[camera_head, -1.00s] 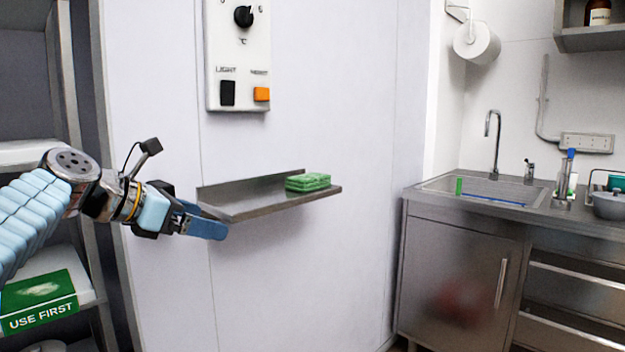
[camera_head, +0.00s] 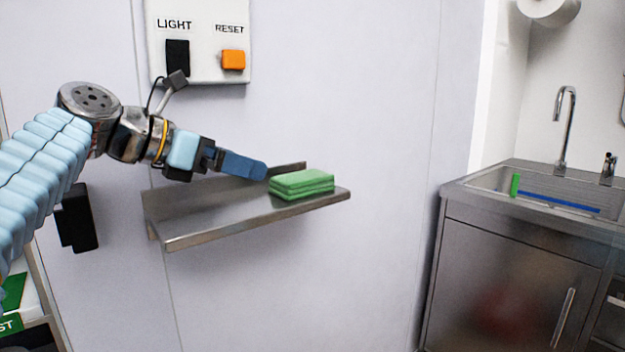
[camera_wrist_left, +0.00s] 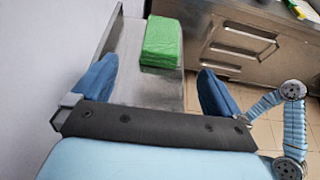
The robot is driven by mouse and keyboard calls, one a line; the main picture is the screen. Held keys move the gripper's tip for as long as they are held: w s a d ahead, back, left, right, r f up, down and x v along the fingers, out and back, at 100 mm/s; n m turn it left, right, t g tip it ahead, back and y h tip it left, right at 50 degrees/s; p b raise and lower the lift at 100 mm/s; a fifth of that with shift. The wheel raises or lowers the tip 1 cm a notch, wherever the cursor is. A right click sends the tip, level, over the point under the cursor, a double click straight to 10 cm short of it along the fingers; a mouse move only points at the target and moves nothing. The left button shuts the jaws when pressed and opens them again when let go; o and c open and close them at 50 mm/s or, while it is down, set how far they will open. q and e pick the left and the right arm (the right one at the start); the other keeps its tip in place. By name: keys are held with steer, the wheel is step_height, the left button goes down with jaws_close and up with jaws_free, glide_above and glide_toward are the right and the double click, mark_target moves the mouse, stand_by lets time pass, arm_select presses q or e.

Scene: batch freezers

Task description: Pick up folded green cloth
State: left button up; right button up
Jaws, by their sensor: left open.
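The folded green cloth (camera_head: 302,184) lies in a neat stack near the right end of a steel wall shelf (camera_head: 205,222). My left gripper (camera_head: 262,172) is just left of the cloth and slightly above the shelf, and looks apart from it. In the left wrist view the cloth (camera_wrist_left: 162,42) lies ahead of the gripper, between the lines of its two fingers. The fingers (camera_wrist_left: 158,88) are spread wide with nothing between them. In the head view they overlap, so only a blue finger side shows. In the wrist view a jointed blue arm of mine (camera_wrist_left: 292,120) shows at the right.
The shelf has a raised back lip (camera_head: 290,170) against the white wall. A panel with a light switch (camera_head: 178,58) and orange reset button (camera_head: 233,60) hangs above. A steel sink counter (camera_head: 500,200) stands right, with open space between.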

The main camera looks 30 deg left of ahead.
mark_target(291, 178)
arm_select(q)
steer(key=x, duration=1.2)
steer(key=shift+w+d+f, duration=0.1)
steer(key=shift+d, duration=0.2)
steer(key=shift+c, duration=0.3)
steer(key=c, duration=1)
